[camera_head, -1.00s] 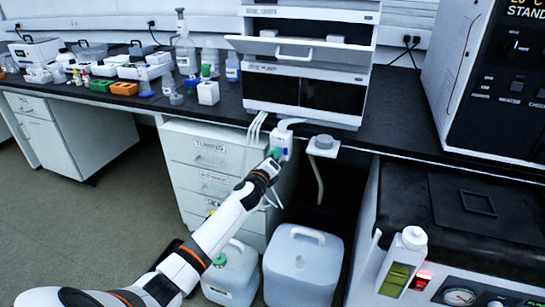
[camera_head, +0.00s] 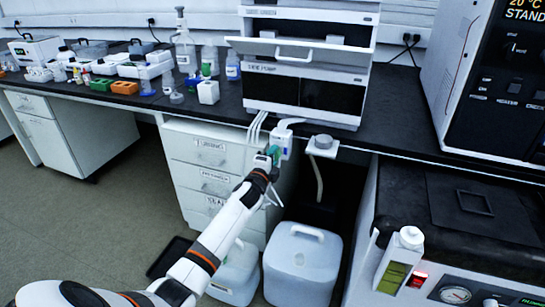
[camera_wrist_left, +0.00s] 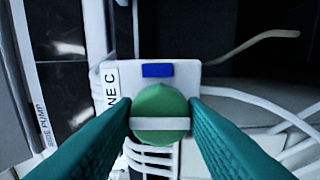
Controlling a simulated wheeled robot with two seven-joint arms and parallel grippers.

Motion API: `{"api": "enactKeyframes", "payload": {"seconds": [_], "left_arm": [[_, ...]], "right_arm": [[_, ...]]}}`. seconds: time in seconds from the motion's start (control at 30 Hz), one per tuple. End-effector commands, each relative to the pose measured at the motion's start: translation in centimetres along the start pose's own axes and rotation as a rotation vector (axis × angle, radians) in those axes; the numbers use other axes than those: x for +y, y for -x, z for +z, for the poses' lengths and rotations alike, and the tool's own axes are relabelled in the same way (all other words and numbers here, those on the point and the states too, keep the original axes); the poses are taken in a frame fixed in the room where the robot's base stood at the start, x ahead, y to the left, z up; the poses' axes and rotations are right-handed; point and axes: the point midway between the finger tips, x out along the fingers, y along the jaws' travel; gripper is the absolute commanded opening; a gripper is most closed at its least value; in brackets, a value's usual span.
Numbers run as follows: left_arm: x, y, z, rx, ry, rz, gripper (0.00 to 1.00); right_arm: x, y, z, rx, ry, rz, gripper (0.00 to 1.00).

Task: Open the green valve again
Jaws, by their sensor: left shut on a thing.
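The green valve (camera_wrist_left: 160,102) is a round green knob with a white bar across its face. The bar lies level in the left wrist view. The knob sits on a white block (camera_wrist_left: 185,80) with a blue mark above it and partly hidden lettering at its left. My left gripper (camera_wrist_left: 160,112) has its teal fingers on both sides of the knob and is shut on it. In the head view the valve (camera_head: 273,150) is a small green patch at the bench's front edge, mostly hidden by my left gripper (camera_head: 266,160). My right gripper is not in view.
White tubes (camera_head: 256,128) run beside the block to the stacked instrument (camera_head: 305,60) above. Two white jugs (camera_head: 302,265) stand on the floor below, one partly behind my arm. A drawer cabinet (camera_head: 205,165) is at the left. A small shelf (camera_head: 322,150) juts out at the right.

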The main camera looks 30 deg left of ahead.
Motion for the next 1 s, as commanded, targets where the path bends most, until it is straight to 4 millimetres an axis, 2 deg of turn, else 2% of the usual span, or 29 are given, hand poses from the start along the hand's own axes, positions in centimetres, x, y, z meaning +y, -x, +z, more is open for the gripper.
{"api": "enactKeyframes", "payload": {"seconds": [0.57, 0.6, 0.7, 1.0], "left_arm": [[-0.14, 0.02, -0.07, 0.002, 0.030, -0.003, 0.15], [-0.13, 0.02, -0.07, 0.002, 0.030, -0.003, 0.44], [-0.11, 0.02, -0.05, 0.002, 0.029, -0.002, 0.60], [-0.05, 0.15, -0.01, 0.001, 0.027, -0.001, 0.60]], "right_arm": [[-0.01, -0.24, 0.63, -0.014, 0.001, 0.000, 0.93], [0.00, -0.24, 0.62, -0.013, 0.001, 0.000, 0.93], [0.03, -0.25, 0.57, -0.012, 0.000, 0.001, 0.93], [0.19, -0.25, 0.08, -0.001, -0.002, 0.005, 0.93]]}}
